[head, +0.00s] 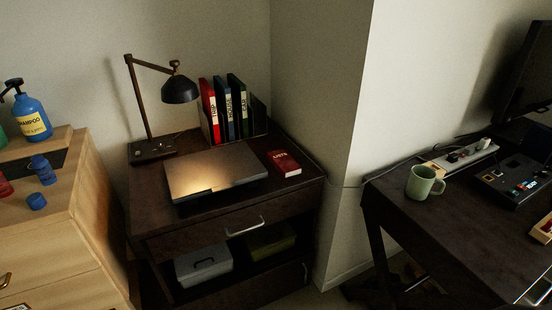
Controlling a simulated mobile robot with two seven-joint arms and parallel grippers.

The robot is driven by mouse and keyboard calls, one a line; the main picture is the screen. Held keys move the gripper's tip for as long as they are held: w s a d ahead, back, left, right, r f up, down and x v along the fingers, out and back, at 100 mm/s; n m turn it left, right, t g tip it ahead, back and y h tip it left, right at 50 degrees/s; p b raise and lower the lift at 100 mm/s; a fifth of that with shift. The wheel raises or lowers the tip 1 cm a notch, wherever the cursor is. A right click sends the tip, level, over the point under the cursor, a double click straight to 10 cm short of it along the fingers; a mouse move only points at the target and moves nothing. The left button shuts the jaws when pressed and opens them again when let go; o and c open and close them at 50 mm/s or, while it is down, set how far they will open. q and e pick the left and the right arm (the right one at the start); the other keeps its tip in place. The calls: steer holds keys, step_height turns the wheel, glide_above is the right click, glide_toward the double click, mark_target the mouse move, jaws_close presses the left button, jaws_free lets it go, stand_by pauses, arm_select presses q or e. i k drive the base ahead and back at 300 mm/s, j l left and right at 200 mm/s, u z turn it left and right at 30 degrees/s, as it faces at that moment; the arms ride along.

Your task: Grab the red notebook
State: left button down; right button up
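A small dark red notebook (284,162) with pale lettering on its cover lies flat on the dark wooden cabinet (190,217). It is just right of a closed laptop (215,172), near the cabinet's right side. Its whole cover is visible and nothing rests on it. A taller red binder (209,108) stands upright behind the laptop, beside darker binders. Neither of my grippers is in view.
A black desk lamp (180,90) stands at the cabinet's back left. A wall corner (318,90) rises behind its right side. A wooden dresser (85,215) with bottles is at left. A dark desk (420,220) at right holds a green mug (421,184).

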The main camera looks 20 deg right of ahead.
mark_target(286, 166)
steer(key=i+l, duration=0.15)
steer(key=i, duration=0.25)
steer(key=i+l, duration=0.15)
steer(key=i, duration=0.6)
